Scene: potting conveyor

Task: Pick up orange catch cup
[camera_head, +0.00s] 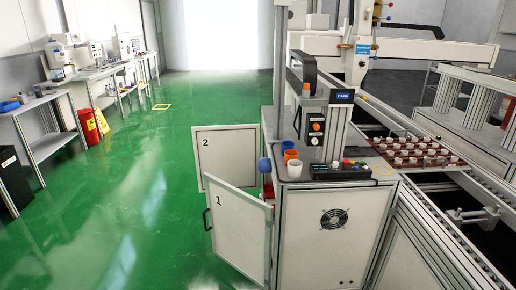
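A small orange cup (290,155) stands upright on the left part of the top of a white machine cabinet (310,262). A white cup (294,169) stands just in front of it, and a blue cup (287,145) stands just behind it, partly hidden. Neither of my grippers shows in the head view.
Cabinet doors marked 1 (238,235) and 2 (225,158) stand open on the left. A control panel (338,170) lies right of the cups; a grey machine column (312,125) rises behind. A red tray (415,153) of small white pots sits right. Green floor (120,190) is clear.

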